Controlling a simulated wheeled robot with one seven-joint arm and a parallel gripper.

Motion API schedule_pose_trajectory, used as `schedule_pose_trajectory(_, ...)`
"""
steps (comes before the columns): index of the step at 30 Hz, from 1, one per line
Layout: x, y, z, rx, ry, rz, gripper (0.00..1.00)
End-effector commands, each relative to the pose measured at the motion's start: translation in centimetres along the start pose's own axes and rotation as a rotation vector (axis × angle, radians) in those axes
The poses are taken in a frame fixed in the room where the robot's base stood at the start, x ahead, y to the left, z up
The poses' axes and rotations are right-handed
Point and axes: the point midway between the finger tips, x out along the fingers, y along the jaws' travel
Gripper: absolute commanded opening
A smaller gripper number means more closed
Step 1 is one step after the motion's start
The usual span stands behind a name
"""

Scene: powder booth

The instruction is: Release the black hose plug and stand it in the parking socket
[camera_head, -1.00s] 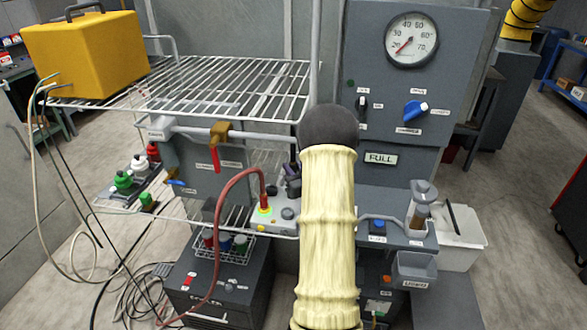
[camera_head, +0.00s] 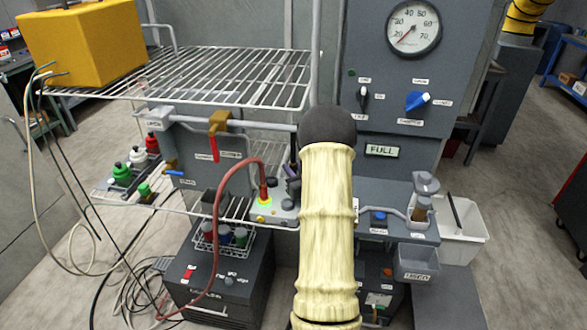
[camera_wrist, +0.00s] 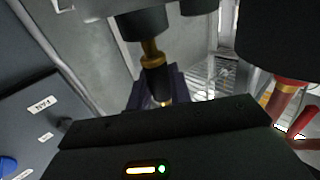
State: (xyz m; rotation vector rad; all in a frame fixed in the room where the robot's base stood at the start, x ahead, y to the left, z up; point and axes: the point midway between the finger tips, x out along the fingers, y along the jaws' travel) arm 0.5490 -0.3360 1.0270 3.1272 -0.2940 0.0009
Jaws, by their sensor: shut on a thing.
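In the wrist view, the dark purple-black fingers of my gripper (camera_wrist: 160,95) are closed around the black hose plug (camera_wrist: 154,84). The plug's brass nose (camera_wrist: 152,50) points at a black round port (camera_wrist: 145,25) on the pale block and meets it. I cannot tell how deep it sits. In the head view my own arm covers most of the gripper; only a dark bit of the fingers (camera_head: 292,180) shows beside the pale block (camera_head: 266,212). I cannot tell which round fitting is the parking socket.
A red hose (camera_head: 220,200) ends in a red plug in the block, close to my gripper. A wire shelf (camera_head: 240,80) lies above left, with a yellow box (camera_head: 85,45). A gauge panel (camera_head: 405,85) stands behind.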

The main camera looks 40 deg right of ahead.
Motion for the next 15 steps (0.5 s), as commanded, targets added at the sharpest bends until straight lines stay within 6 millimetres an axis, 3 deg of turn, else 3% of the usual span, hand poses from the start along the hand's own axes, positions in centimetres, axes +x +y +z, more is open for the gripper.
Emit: schedule_pose_trajectory(15, 0.00, 0.01, 1.15, 0.000, 0.000, 0.000, 0.00)
